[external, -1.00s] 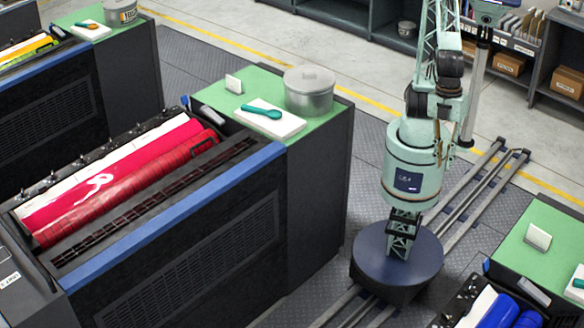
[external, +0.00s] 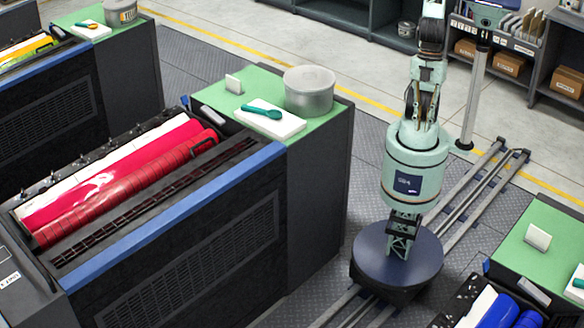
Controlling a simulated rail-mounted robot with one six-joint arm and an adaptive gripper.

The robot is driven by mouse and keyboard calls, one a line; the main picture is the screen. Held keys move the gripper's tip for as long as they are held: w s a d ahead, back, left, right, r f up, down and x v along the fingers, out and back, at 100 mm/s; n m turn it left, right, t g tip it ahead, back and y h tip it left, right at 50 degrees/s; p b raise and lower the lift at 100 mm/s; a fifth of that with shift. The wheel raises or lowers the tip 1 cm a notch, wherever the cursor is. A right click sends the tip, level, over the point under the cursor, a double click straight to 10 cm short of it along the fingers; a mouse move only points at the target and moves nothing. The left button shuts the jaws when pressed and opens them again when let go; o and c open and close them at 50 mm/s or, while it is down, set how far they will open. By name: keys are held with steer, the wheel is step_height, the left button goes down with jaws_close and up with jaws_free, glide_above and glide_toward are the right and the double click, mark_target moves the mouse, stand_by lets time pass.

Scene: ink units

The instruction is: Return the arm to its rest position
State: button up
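My arm (external: 416,160) stands on its round dark blue base on the floor rails, to the right of the ink unit with red ink. The arm is upright and its upper part runs out of the top of the picture.
The ink unit (external: 230,235) at left has a green top with a silver pot (external: 309,92), a white pad with a teal spoon (external: 262,108) and a small white card (external: 234,84). Another unit with blue ink (external: 497,309) is at lower right. Shelves with boxes (external: 504,61) stand behind. The rails (external: 470,195) look clear.

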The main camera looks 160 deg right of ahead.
steer(key=s+d+f, duration=0.1)
steer(key=s+d, duration=0.1)
steer(key=s, duration=0.4)
steer(key=s+d+f+n+b, duration=0.1)
steer(key=s+d, duration=0.2)
steer(key=s, duration=0.4)
steer(key=shift+d+t+h, duration=0.3)
steer(key=shift+t+h, duration=0.1)
steer(key=shift+w, duration=0.1)
stand_by(0.6)
